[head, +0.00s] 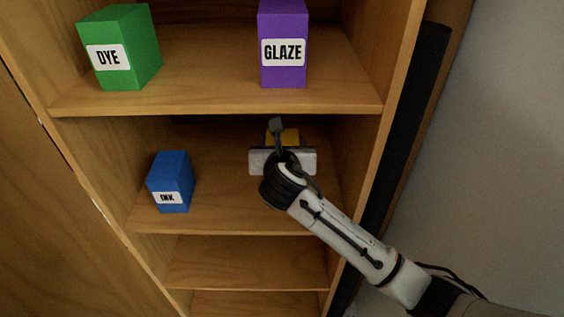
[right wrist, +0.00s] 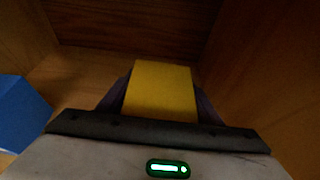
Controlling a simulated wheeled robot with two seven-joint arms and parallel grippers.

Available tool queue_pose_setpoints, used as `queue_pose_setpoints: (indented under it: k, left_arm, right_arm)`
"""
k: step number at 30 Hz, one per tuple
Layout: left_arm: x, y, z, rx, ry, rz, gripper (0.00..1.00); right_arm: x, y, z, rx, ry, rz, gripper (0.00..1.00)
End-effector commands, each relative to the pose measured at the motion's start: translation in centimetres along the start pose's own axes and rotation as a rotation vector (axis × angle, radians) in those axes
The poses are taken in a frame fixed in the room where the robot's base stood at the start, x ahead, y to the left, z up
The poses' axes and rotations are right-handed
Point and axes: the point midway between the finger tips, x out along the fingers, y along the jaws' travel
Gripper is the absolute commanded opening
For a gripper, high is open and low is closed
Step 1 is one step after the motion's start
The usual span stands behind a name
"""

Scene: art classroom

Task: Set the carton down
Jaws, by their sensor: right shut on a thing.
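A yellow carton (right wrist: 160,92) is between the fingers of my right gripper, which is shut on it. In the head view only the carton's top part (head: 290,136) shows behind the gripper. My right gripper (head: 283,150) reaches into the middle compartment of the wooden shelf (head: 225,216), on its right side. The fingers are mostly hidden in the head view; in the right wrist view they show dark at both sides of the carton. I cannot tell whether the carton touches the shelf board. My left gripper is not in view.
A blue INK carton (head: 170,182) stands on the left of the same compartment; it also shows in the right wrist view (right wrist: 20,112). A green DYE carton (head: 120,48) and a purple GLAZE carton (head: 283,45) stand on the board above. Lower compartments look empty.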

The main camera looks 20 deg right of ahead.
Motion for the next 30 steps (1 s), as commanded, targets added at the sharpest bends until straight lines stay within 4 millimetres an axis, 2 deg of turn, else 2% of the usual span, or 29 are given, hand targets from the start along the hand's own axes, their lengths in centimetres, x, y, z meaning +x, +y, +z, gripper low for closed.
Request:
queue_pose_setpoints:
  k: [1, 10, 15, 18, 28, 29, 30]
  left_arm:
    - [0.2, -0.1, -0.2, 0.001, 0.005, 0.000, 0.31]
    - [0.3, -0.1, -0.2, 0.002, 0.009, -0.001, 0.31]
    - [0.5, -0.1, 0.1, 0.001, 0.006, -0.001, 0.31]
    - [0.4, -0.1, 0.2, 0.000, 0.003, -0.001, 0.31]
    - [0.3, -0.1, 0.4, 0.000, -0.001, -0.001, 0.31]
    - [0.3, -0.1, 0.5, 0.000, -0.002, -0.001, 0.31]
    - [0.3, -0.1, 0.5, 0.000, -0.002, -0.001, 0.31]
  right_arm:
    - [0.2, 0.1, -1.2, -0.004, 0.008, 0.001, 0.20]
    - [1.0, 0.1, -3.1, -0.004, 0.004, 0.001, 0.20]
    - [1.9, 0.0, -5.5, -0.005, 0.006, 0.000, 0.20]
    - [2.5, 0.1, -5.8, -0.003, 0.005, 0.002, 0.20]
    - [2.6, 0.1, -6.0, -0.004, 0.003, 0.002, 0.20]
    - [2.6, 0.0, -6.2, -0.005, 0.008, 0.001, 0.64]
    - [2.6, 0.0, -6.2, -0.005, 0.008, 0.001, 0.70]
